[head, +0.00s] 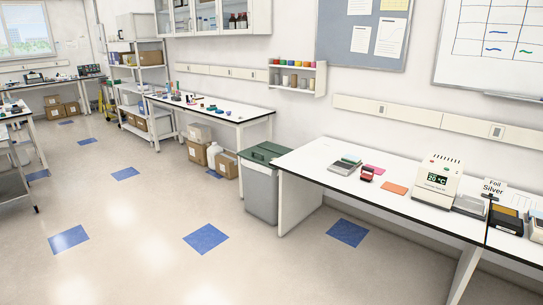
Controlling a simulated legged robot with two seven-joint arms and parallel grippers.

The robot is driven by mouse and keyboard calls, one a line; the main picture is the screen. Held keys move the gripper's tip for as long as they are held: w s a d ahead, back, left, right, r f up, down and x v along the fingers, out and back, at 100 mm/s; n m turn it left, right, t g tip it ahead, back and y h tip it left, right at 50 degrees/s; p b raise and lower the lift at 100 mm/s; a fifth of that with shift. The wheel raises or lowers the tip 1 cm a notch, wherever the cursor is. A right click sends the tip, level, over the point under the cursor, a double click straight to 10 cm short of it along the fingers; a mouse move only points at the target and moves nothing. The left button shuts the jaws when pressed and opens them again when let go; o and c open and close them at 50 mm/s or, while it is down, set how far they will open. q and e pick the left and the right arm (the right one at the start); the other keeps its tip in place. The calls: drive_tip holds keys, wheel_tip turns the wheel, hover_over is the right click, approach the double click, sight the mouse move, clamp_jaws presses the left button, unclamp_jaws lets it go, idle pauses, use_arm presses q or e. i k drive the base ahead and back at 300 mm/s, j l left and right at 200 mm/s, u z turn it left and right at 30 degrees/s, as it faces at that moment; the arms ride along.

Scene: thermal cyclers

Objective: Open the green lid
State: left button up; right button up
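A green lid (263,152) lies flat and closed on top of a grey bin (261,192). The bin stands on the floor between two white benches, close to the left end of the nearer one. Neither of my grippers shows in the head view.
The nearer white bench (325,169) carries a white machine reading 20 °C (438,182), a grey device (344,165), and an orange sheet (395,188). A sign reading "Foil Silver" (492,187) stands at right. Boxes (198,152) sit under the farther bench. The floor (150,225) before the bin is clear.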

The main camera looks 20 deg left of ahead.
sight(270, 151)
drive_tip(key=i+j+u, duration=0.4)
drive_tip(key=i, duration=0.3)
drive_tip(key=i+u, duration=0.35)
drive_tip(key=i, duration=0.4)
drive_tip(key=i+u, duration=0.1)
drive_tip(key=i, duration=1.05)
drive_tip(key=i+l+u, duration=0.15)
drive_tip(key=i, duration=0.4)
drive_tip(key=i+l, duration=0.1)
drive_tip(key=i, duration=0.45)
drive_tip(key=i+l+u, duration=0.15)
drive_tip(key=i, duration=0.4)
drive_tip(key=i+l, duration=0.15)
drive_tip(key=i, duration=0.4)
drive_tip(key=i+l+u, duration=0.15)
drive_tip(key=i, duration=0.2)
drive_tip(key=i+l+u, duration=0.2)
drive_tip(key=i, duration=0.15)
